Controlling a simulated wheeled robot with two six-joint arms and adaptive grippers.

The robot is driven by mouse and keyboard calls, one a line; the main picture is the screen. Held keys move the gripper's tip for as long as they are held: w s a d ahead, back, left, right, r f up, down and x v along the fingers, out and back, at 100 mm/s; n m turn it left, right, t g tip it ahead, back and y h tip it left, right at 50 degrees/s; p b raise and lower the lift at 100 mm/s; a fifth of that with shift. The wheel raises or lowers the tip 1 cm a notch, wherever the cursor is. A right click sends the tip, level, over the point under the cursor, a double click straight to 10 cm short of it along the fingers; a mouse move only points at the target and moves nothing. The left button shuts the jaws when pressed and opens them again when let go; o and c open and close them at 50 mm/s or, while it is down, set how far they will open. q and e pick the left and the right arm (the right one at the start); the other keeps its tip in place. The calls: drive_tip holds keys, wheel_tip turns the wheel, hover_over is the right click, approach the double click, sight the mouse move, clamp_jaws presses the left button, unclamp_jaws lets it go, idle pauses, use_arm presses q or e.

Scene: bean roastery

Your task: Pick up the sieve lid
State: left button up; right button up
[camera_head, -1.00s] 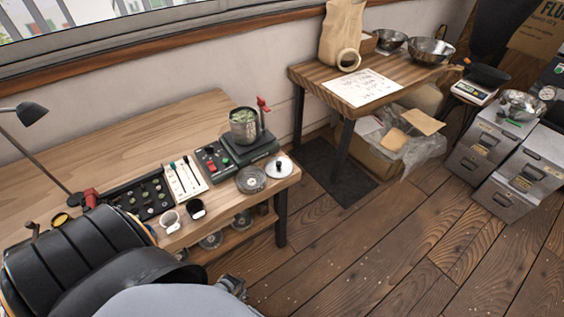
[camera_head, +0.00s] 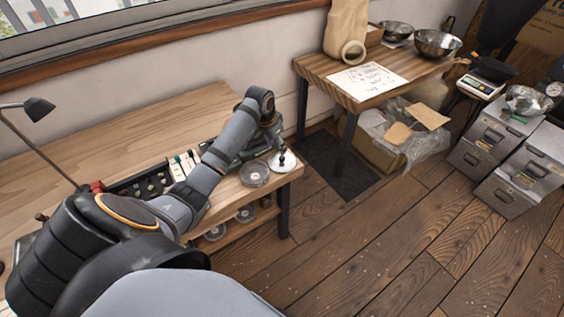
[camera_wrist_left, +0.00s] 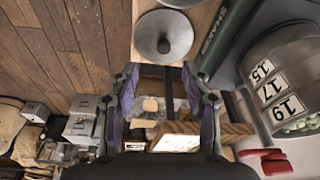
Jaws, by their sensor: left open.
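The sieve lid, a pale metal disc with a dark knob (camera_head: 284,166), lies near the right end of the wooden bench in the head view. It also shows at the top of the left wrist view (camera_wrist_left: 164,47), flat on the bench. My left gripper (camera_head: 279,143) is just above and behind the lid in the head view, partly hidden by its own wrist. In the left wrist view its two fingers (camera_wrist_left: 160,75) are spread with nothing between them, and the lid is beyond their tips. My right gripper is not in view.
A round sieve (camera_head: 254,174) lies left of the lid. A numbered canister of green beans (camera_wrist_left: 290,80) and the green shaker base (camera_wrist_left: 222,30) are close beside the gripper. The bench's right edge is near the lid; floor lies beyond.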

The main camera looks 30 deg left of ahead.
sight(282, 157)
use_arm(q)
drive_tip(key=x, duration=0.6)
drive_tip(key=w+x, duration=0.1)
drive_tip(key=x, duration=0.2)
drive_tip(key=shift+w+a+f, duration=0.1)
drive_tip(key=shift+a+f, duration=0.1)
clamp_jaws()
idle(0.3)
